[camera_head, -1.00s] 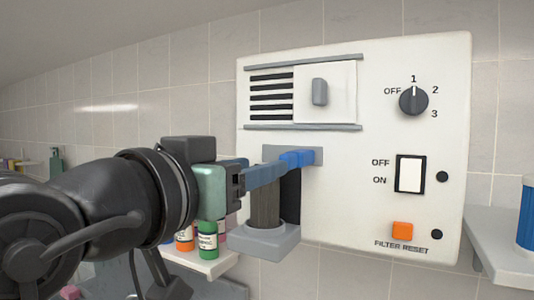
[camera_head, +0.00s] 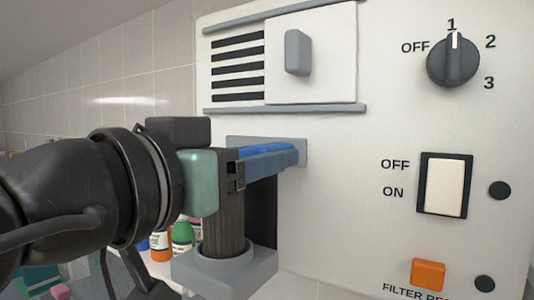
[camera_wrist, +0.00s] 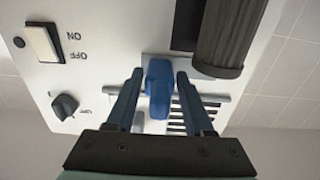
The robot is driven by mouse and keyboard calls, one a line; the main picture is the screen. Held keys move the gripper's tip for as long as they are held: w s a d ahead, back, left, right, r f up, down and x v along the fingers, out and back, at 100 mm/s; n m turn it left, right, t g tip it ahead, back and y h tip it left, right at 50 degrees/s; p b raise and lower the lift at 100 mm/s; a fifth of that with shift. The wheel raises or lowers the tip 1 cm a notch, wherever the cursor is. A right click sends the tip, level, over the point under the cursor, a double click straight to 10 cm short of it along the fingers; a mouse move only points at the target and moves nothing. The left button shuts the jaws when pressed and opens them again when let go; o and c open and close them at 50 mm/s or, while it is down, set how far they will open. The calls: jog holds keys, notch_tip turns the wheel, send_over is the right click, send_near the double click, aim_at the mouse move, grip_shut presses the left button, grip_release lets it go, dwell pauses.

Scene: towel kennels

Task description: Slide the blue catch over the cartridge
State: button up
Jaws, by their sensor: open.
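The blue catch (camera_head: 268,149) sticks out from a grey bracket on the white panel, above the cartridge. My gripper (camera_head: 285,160) is open, its blue-grey fingers reaching along the catch towards the panel. In the wrist view, the catch (camera_wrist: 160,88) lies between the two fingertips (camera_wrist: 160,78), with a narrow gap on each side. The cartridge (camera_head: 223,237) is a dark ribbed upright cylinder standing in a grey cup holder (camera_head: 198,277). Its top is hidden behind my gripper in the head view. In the wrist view, the cartridge (camera_wrist: 229,32) is beside the right finger.
The panel carries a vent with a sliding cover (camera_head: 335,60), a dial (camera_head: 453,61) pointing at 1, a rocker switch (camera_head: 444,186) and an orange button (camera_head: 427,274). Small bottles (camera_head: 181,237) stand at lower left, behind my arm.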

jog(key=shift+s+r, duration=0.1)
grip_shut()
dwell(0.3)
dwell(1.2)
